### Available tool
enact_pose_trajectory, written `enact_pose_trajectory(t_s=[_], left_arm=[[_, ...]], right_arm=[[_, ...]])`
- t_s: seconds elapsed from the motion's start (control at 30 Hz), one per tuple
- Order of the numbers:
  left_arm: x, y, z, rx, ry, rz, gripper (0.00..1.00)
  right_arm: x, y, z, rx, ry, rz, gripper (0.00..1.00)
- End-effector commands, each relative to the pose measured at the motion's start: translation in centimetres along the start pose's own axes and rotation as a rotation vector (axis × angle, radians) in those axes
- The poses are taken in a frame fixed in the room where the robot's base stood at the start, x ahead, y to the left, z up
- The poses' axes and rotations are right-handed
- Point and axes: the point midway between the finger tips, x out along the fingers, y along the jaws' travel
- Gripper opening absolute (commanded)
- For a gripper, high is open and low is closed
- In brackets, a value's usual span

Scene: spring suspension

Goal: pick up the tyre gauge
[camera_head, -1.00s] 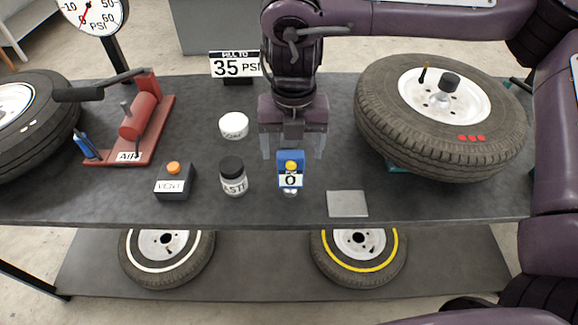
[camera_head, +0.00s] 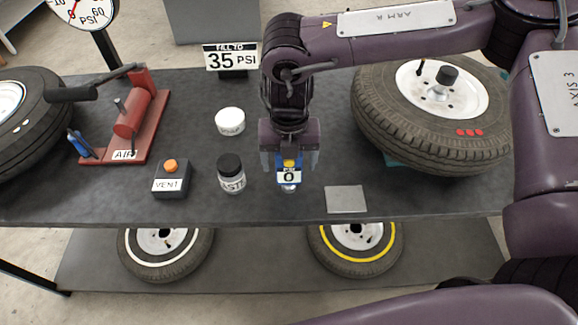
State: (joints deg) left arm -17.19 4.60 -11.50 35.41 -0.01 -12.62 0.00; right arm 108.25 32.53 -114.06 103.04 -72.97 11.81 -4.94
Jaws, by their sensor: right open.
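The tyre gauge (camera_head: 289,178) is a small blue device with a yellow button and a white display reading 0. It stands upright on the dark bench, near the front and right of the middle. My right gripper (camera_head: 290,163) is directly above it, pointing down. Its two fingers are open, one on each side of the gauge's upper part, which is partly hidden by the gripper. I cannot tell whether the fingers touch it. My left gripper is not in view.
A black-capped jar (camera_head: 231,173) and a vent box (camera_head: 171,179) stand left of the gauge. A white tub (camera_head: 230,121) is behind them. A grey square pad (camera_head: 346,199) lies to the right. A large tyre (camera_head: 432,137) and a red air pump (camera_head: 131,117) flank the bench.

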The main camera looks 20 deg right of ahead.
Motion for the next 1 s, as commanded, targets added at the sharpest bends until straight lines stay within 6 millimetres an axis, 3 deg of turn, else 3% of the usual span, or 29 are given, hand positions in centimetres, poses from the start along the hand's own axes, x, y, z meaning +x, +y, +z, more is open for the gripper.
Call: enact_pose_trajectory(t_s=[0.03, 0.4, 0.77, 1.0], left_arm=[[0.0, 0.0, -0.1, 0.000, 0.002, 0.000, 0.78], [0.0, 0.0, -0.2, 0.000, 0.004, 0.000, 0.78], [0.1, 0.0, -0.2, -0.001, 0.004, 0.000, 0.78], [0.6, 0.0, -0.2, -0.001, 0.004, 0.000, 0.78]], right_arm=[[0.0, 0.0, 0.0, -0.001, 0.000, 0.000, 0.74], [-0.1, 0.0, 0.0, -0.001, 0.000, 0.000, 0.28], [-0.7, 0.0, 0.0, -0.001, -0.001, 0.000, 0.28], [-4.2, 0.1, 0.1, -0.002, -0.004, 0.004, 0.28]])
